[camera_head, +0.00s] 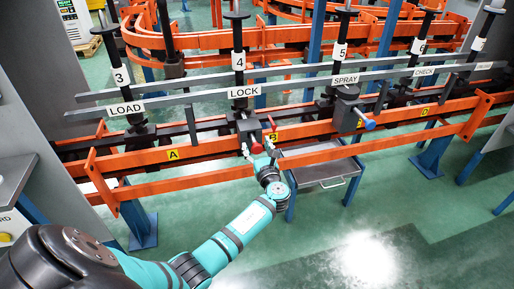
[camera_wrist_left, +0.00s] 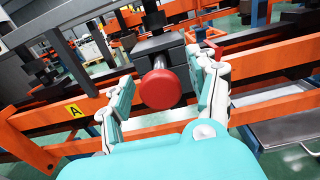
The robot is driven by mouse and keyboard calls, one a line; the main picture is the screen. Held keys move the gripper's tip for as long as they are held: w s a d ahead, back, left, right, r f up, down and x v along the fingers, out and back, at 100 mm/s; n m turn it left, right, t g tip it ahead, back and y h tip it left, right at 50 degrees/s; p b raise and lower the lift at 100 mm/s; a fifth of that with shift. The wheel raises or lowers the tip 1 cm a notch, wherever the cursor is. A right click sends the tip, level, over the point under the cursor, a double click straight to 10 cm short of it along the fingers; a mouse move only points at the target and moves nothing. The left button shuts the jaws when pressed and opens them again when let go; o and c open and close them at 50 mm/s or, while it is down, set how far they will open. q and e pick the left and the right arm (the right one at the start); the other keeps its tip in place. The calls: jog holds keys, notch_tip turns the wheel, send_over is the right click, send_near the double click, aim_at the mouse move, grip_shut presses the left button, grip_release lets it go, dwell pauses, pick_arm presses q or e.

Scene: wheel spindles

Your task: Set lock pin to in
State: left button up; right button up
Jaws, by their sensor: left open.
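The lock pin shows as a round red knob (camera_wrist_left: 160,90) on a short metal shaft. The shaft comes out of a dark block (camera_wrist_left: 158,45) in the left wrist view. In the head view the red knob (camera_head: 257,147) is small, below the LOCK label (camera_head: 244,92) at station 4. My left gripper (camera_head: 257,152) is open in front of that station. In the left wrist view its two fingers (camera_wrist_left: 163,78) stand on either side of the knob, with visible gaps. Whether the pin is in or out is not clear. My right gripper is not in view.
Orange rails (camera_head: 190,152) run across in front of the stations, with a lower one close to my left arm. A grey tray (camera_head: 322,172) stands right of my gripper. The SPRAY station (camera_head: 346,108) has a blue-ended handle (camera_head: 369,124). Green floor in front is open.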

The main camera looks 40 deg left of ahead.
pick_arm(q)
jog(key=shift+s+d, duration=0.1)
jog(key=shift+s+d, duration=0.2)
jog(key=shift+d, duration=0.05)
jog(key=v, duration=1.1)
jog(key=shift+s, duration=0.1)
